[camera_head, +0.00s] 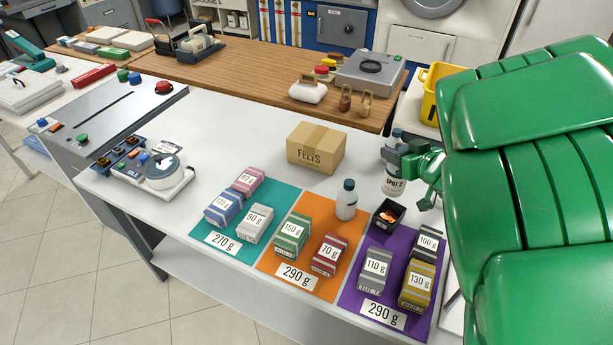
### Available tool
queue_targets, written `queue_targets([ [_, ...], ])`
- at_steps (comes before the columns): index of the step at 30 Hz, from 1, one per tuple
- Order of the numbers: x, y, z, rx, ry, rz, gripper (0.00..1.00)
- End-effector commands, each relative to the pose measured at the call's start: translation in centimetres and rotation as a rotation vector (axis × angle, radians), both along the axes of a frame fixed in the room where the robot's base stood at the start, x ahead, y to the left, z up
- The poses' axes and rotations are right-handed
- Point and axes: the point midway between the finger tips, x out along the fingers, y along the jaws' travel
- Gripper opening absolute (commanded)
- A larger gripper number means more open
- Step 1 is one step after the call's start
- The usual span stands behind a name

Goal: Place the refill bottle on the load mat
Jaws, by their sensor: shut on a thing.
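My green gripper (412,163) is at the right, shut on a white bottle (394,186) with a dark cap and a label reading "SPOT" and a partly covered character. The gripper hides part of the bottle's middle. I cannot tell whether its base touches the table. Three coloured mats lie in front: teal (281,207) marked 270 g, orange (316,213) marked 290 g, and purple (392,311) also marked 290 g. None is visibly labelled as the load mat. A smaller white bottle (346,203) with a dark cap stands upright at the back of the orange mat.
Several weight-marked boxes stand on the mats, including a green 150 g box (291,235). A dark open container (387,217) sits at the purple mat's back edge. A cardboard "FELTS" box (316,148) stands behind. White table (240,140) is clear left of it.

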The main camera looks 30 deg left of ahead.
Motion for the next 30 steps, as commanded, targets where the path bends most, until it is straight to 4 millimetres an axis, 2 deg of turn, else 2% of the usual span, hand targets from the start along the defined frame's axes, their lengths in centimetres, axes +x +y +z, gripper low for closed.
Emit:
queue_targets([
  [4, 0.1, 0.0, 2.2, 0.001, -0.007, -0.001, 0.0],
  [12, -0.1, 0.3, 4.8, 0.001, -0.004, 0.007, 0.0],
  [23, -2.7, 7.5, 5.3, 0.003, -0.026, 0.195, 0.0],
  [26, -4.0, 10.1, 5.4, 0.004, -0.03, 0.266, 0.0],
  [30, -7.0, 14.7, 5.4, 0.005, -0.029, 0.399, 0.0],
])
